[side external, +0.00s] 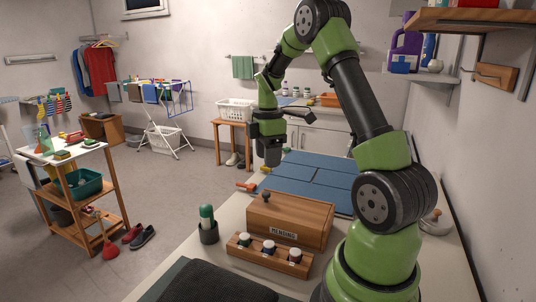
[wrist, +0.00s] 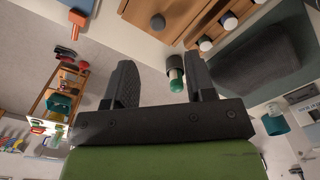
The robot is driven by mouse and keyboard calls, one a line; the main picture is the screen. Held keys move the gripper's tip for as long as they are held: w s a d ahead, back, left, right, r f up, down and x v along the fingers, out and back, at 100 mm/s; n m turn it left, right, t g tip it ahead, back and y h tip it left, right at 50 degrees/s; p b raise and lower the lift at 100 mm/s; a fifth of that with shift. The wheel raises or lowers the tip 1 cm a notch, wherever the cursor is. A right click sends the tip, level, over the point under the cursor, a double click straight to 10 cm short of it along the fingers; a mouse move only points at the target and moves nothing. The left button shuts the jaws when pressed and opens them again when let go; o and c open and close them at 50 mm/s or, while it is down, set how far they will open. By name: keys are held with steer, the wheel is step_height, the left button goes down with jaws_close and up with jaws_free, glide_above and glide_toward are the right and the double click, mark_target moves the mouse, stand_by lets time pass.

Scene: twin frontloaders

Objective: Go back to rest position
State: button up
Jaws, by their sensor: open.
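My gripper (side external: 271,158) hangs from the green arm in the side external view, pointing down, above the far left part of the worktop. In the wrist view its two dark fingers (wrist: 160,80) stand wide apart with nothing held between them. Behind the gap, a green-capped bottle in a dark cup (wrist: 175,72) shows, well away from the fingers. The arm is raised and bent over the worktop, clear of the objects on it.
A wooden MENDING box (side external: 290,220), a rack of small bottles (side external: 268,254), the green bottle's cup (side external: 208,232) and a dark folded cloth (side external: 218,284) occupy the near worktop. Blue panels (side external: 318,185) lie behind. An orange-handled tool (side external: 246,187) lies at the left edge. A shelf (side external: 470,20) overhangs at right.

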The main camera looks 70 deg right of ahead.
stand_by(0.3)
steer(key=a+r+m+t, duration=0.2)
steer(key=a+r+m, duration=0.1)
steer(key=a+r, duration=0.4)
steer(key=s+a+r+m+t+y, duration=0.1)
steer(key=s+a+r+m+t, duration=0.1)
steer(key=s+a+m, duration=0.3)
steer(key=s+a+r+m+t+y, duration=0.1)
steer(key=s+a+r+m+t, duration=0.2)
steer(key=a, duration=0.9)
steer(key=s+r+m, duration=0.1)
steer(key=s+m, duration=0.1)
steer(key=s, duration=0.1)
steer(key=shift+s+r, duration=0.25)
steer(key=shift+s, duration=0.1)
steer(key=shift+a, duration=0.1)
